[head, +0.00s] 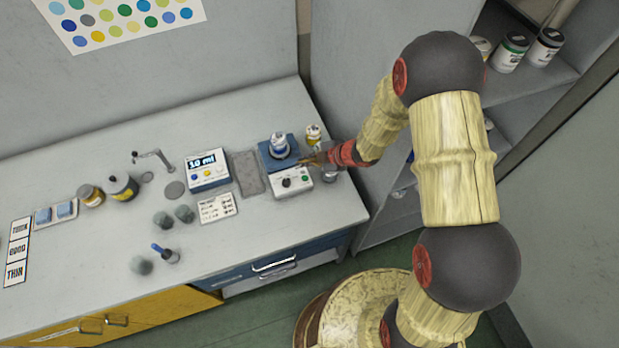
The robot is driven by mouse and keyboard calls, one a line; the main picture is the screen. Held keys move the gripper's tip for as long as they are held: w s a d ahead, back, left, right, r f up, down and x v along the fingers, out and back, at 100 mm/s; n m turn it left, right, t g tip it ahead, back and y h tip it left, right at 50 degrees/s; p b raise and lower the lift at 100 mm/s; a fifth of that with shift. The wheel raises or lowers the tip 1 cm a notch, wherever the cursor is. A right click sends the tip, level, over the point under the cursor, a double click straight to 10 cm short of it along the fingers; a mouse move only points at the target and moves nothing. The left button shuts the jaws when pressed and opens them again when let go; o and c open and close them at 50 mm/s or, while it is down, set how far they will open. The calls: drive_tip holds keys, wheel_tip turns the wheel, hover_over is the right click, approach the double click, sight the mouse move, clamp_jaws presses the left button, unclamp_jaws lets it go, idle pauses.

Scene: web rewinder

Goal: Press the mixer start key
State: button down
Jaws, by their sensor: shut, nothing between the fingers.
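The mixer (277,161) stands near the right end of the counter, with a blue top and a white front panel (292,190). The panel carries a black knob (286,183) and, to its right, a small green key (304,178). A white and blue container (279,143) stands on the mixer's top. My gripper (304,160) comes in from the right, shut and empty. Its tips appear just behind the green key in the picture, over the mixer's right side. I cannot tell how high they are or whether they touch the mixer.
A unit with a lit display (207,170) and coloured buttons stands to the left, with a grey mat (247,173) between. A yellowish jar (313,134) stands behind my gripper, and another container (329,173) is partly hidden beside it. The cabinet wall rises at the right.

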sight(304, 180)
drive_tip(key=shift+a+r, duration=0.2)
drive_tip(key=shift+r, duration=0.05)
drive_tip(key=shift+f, duration=0.1)
wheel_tip(304, 180, down, 9)
drive_tip(key=b, duration=0.7)
idle(1.4)
drive_tip(key=shift+f+b, duration=0.25)
drive_tip(key=shift+b, duration=0.2)
